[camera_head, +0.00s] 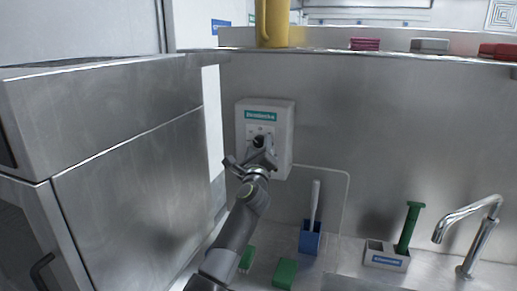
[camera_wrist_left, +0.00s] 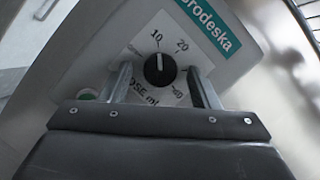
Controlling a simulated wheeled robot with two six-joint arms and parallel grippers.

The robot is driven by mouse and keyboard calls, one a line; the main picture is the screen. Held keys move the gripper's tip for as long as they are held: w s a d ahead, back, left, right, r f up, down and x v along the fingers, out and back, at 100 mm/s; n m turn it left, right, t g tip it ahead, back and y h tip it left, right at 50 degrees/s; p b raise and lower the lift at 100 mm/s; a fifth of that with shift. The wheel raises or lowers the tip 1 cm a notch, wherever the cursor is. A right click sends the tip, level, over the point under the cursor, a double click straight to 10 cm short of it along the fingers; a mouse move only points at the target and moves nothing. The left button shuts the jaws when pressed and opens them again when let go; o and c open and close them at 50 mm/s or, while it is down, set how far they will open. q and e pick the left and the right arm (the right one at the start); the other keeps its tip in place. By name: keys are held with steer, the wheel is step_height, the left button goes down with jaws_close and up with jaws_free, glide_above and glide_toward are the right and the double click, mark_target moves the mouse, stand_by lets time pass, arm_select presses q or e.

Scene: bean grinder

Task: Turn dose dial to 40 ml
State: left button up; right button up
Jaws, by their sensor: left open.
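The white dispenser box (camera_head: 283,135) with a teal label is on the metal wall. Its black dose dial (camera_wrist_left: 160,70) shows in the left wrist view, with a white pointer line aimed upward, between the 10 and 20 marks and nearer 10. A mark at lower right, ending in 0, is partly hidden by a finger. My left gripper (camera_head: 252,161) is in front of the box in the head view. In the left wrist view its fingers (camera_wrist_left: 160,82) are open, one on each side of the dial, with visible gaps. My right gripper is not in view.
Below are a blue holder with a brush (camera_head: 310,240), green sponges (camera_head: 286,273), a grey caddy (camera_head: 387,257) and a faucet (camera_head: 480,235). A large steel cabinet (camera_head: 130,190) stands on the left.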

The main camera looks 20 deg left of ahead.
arm_select(q)
steer(key=c, duration=1)
steer(key=shift+o, duration=0.2)
